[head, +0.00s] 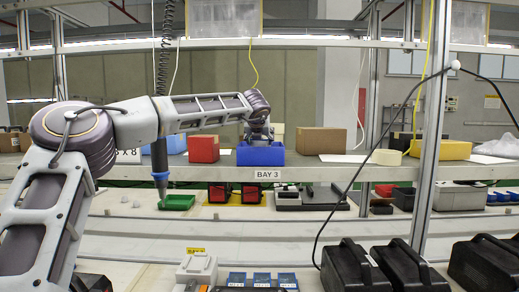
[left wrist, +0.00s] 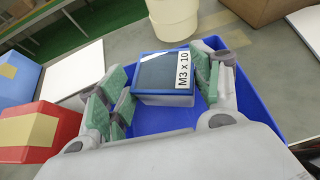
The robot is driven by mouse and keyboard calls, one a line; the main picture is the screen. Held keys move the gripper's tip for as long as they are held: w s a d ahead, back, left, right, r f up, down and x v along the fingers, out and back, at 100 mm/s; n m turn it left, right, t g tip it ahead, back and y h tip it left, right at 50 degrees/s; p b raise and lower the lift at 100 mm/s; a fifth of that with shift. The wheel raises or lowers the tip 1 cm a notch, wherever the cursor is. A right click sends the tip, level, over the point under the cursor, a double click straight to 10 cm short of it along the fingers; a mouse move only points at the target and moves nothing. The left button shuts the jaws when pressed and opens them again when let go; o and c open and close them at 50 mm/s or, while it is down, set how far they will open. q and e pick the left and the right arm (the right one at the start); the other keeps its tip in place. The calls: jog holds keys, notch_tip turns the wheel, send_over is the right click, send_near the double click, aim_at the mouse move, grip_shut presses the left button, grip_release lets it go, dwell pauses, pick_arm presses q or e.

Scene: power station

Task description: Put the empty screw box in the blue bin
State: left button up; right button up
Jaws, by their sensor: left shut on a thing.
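The screw box (left wrist: 165,72), a grey box with a dark blue top and a white "M3 x 10" label, is between the green-padded fingers of my left gripper (left wrist: 160,88) in the left wrist view. The blue bin (head: 261,157) stands on the shelf above the "BAY 3" sign. Its blue wall also shows around the box in the left wrist view (left wrist: 258,115). My left gripper (head: 260,133) is at the bin's opening in the head view; the box is hidden there. I cannot tell whether the box touches the bin floor. My right gripper is not in view.
A cardboard box (head: 321,141) is to the right, and a cream tub (left wrist: 172,18) is close behind. A metal upright (head: 429,140) stands at the right. Black cases (head: 405,268) sit in front.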

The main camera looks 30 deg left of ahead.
aim_at(259, 145)
pick_arm(q)
jog(key=shift+f, duration=0.4)
notch_tip(259, 145, down, 3)
jog(key=shift+r+b, duration=0.2)
jog(key=shift+b, duration=0.25)
jog(key=shift+f, duration=0.25)
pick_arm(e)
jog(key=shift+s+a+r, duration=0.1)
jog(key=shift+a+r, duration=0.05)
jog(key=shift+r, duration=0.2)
pick_arm(q)
jog(key=o, duration=1.2)
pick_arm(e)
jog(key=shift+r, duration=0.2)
